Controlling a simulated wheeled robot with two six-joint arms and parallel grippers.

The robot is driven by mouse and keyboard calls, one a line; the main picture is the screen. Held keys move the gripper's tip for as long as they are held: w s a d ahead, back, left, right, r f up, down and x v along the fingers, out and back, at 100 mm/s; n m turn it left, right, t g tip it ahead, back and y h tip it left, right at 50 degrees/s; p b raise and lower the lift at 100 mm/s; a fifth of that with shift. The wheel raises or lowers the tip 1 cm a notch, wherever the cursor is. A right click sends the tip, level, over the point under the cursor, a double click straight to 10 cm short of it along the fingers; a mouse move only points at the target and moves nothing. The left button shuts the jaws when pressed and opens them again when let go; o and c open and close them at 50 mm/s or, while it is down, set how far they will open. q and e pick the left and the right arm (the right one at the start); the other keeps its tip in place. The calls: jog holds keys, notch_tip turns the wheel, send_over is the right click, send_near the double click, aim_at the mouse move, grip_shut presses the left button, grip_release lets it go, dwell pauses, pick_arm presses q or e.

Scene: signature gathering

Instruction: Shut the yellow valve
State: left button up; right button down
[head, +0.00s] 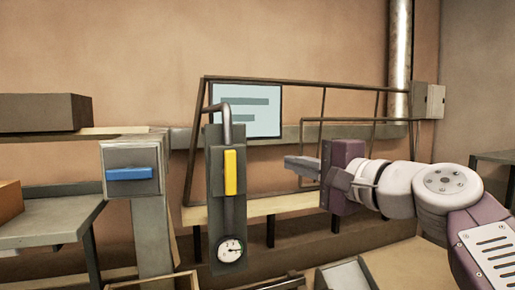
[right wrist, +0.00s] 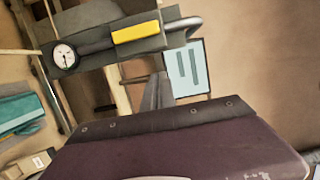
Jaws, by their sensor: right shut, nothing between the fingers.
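The yellow valve handle (head: 231,172) stands upright, in line with the grey pipe on a dark grey panel (head: 214,158). A round white gauge (head: 230,250) sits below it. The handle also shows in the right wrist view (right wrist: 136,32), lying lengthwise beside the gauge. My right gripper (head: 290,162) is shut and empty, to the right of the handle and apart from it. Its fingers (right wrist: 158,88) also show in the right wrist view, with the handle beyond them. My left gripper is not in view.
A grey box with a blue handle (head: 130,173) stands left of the panel. A metal rail (head: 290,84) and a pale board (head: 248,112) are behind. A grey table (head: 45,226) stands at the left. An open-topped box (head: 345,275) lies low in front.

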aim_at(229, 171)
jog(key=w+a+p, duration=0.3)
jog(key=w+a, duration=0.1)
jog(key=w+a+p, duration=0.3)
jog(key=a, duration=0.1)
jog(key=shift+w+a, duration=0.25)
jog(key=shift+w, duration=0.1)
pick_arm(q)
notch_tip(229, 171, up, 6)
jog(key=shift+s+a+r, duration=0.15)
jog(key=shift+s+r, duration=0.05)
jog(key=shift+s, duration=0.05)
pick_arm(e)
jog(key=shift+s+a, duration=0.5)
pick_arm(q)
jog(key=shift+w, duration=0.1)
pick_arm(e)
jog(key=shift+w+f, duration=0.1)
jog(key=shift+w, duration=0.1)
